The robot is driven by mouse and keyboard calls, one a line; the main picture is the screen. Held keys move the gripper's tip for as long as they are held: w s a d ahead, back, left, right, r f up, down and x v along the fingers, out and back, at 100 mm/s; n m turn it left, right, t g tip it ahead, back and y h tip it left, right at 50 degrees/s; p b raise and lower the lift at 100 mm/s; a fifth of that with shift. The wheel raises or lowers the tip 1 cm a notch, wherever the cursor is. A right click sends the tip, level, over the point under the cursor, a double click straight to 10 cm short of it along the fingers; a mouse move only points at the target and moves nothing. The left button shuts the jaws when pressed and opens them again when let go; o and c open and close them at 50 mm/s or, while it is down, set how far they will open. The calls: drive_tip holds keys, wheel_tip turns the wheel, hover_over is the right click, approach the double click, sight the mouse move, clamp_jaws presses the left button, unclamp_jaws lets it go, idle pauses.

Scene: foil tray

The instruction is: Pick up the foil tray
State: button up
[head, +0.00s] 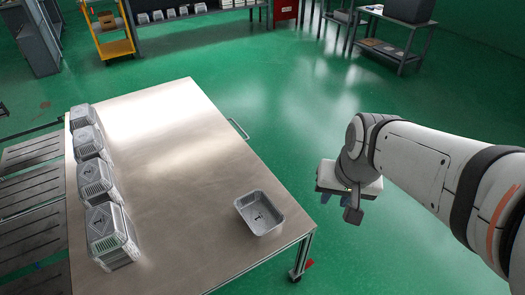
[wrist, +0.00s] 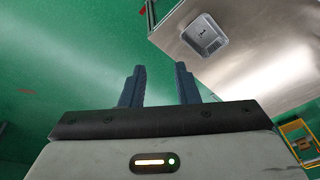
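The foil tray (head: 260,213) is a small silver rectangular tray with a dark mark on its floor. It sits upright near the right front corner of the metal-topped table (head: 165,150). In the wrist view the tray (wrist: 204,36) shows at the top right, beyond my fingers. My gripper (head: 338,205) hangs over the green floor, to the right of the table and apart from the tray. In the wrist view my gripper (wrist: 160,85) has its two blue-grey fingers spread, with only floor visible between them.
A handle (head: 238,128) sticks out from the table's right side. A yellow cart (head: 115,47), shelving and a dark bench (head: 390,50) stand at the back. The table's middle is clear.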

sight(272, 229)
drive_tip(key=w+a+f+m+b, duration=0.3)
drive_tip(key=w+f+b, duration=0.2)
drive_tip(key=f, duration=0.7)
drive_tip(key=w+a+f+m+y+b, duration=0.1)
drive_tip(key=w+a+f+m+b, duration=0.2)
drive_tip(key=f+b, duration=0.4)
drive_tip(key=w+a+f+m+b, duration=0.3)
drive_tip(key=w+a+f+b, duration=0.2)
drive_tip(key=f, duration=1.3)
drive_tip(key=shift+w+a+m+y+b, duration=0.15)
drive_tip(key=shift+w+m+y+b, duration=0.15)
drive_tip(key=shift+w+b, duration=0.7)
drive_tip(key=shift+w+a+b+x, duration=0.15)
drive_tip(key=shift+b+x, duration=0.5)
drive_tip(key=shift+x, duration=0.6)
drive_tip(key=shift+w+a+b+x, duration=0.1)
drive_tip(key=shift+b+x, duration=0.5)
drive_tip(key=shift+x, duration=0.65)
drive_tip(key=shift+f, duration=0.1)
drive_tip(key=shift+c, duration=0.3)
clamp_jaws()
